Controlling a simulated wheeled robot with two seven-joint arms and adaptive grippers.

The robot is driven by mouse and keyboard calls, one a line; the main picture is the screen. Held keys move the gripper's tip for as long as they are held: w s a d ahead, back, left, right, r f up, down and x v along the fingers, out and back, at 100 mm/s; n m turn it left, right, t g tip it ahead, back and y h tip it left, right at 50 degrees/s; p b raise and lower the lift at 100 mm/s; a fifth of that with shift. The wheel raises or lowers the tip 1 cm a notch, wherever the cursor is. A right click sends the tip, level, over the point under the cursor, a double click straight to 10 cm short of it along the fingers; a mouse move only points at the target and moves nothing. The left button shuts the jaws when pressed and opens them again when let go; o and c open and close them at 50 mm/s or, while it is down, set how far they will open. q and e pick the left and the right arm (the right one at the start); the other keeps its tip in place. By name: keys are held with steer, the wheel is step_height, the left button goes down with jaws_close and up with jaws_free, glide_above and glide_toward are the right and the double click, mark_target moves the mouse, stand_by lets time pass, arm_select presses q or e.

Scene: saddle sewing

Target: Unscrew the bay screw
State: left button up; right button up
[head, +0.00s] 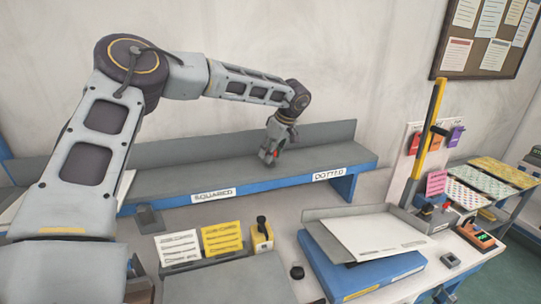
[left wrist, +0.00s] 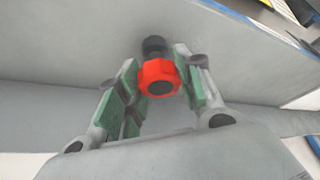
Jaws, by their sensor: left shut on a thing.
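The bay screw has a red knob (left wrist: 159,80) with a dark centre and a black part behind it (left wrist: 154,46). In the left wrist view it sits between the green-padded fingers of my left gripper (left wrist: 160,84), which is shut on it. In the head view my left gripper (head: 270,154) is over the grey shelf, between the SQUARED and DOTTED labels, with a bit of red (head: 276,153) at its fingers. I cannot tell whether the screw is still seated in the shelf. My right gripper is not in view.
The grey shelf (head: 165,184) has a blue front with a SQUARED label (head: 214,194) and a DOTTED label (head: 328,174). Below are yellow and white cards, a blue folder (head: 365,275) and a tray with a white sheet (head: 375,237). The shelf top looks otherwise clear.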

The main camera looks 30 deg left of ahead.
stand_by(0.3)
arm_select(q)
steer(key=shift+n+g+p, duration=0.6)
steer(key=shift+n+p, duration=0.25)
steer(key=shift+n, duration=0.75)
steer(key=shift+n, duration=0.3)
steer(key=shift+n+g+p, duration=0.4)
steer(key=shift+n+p, duration=0.15)
steer(key=shift+n, duration=0.05)
steer(key=shift+n+h+p, duration=0.3)
steer(key=shift+n+p, duration=0.05)
steer(key=shift+n, duration=0.25)
steer(key=shift+n+g, duration=0.3)
steer(key=shift+n, duration=0.1)
steer(key=shift+f+n+g+h+p, duration=0.1)
steer(key=shift+n+g+h+p, duration=0.35)
steer(key=shift+n+p, duration=0.8)
steer(key=shift+n, duration=0.25)
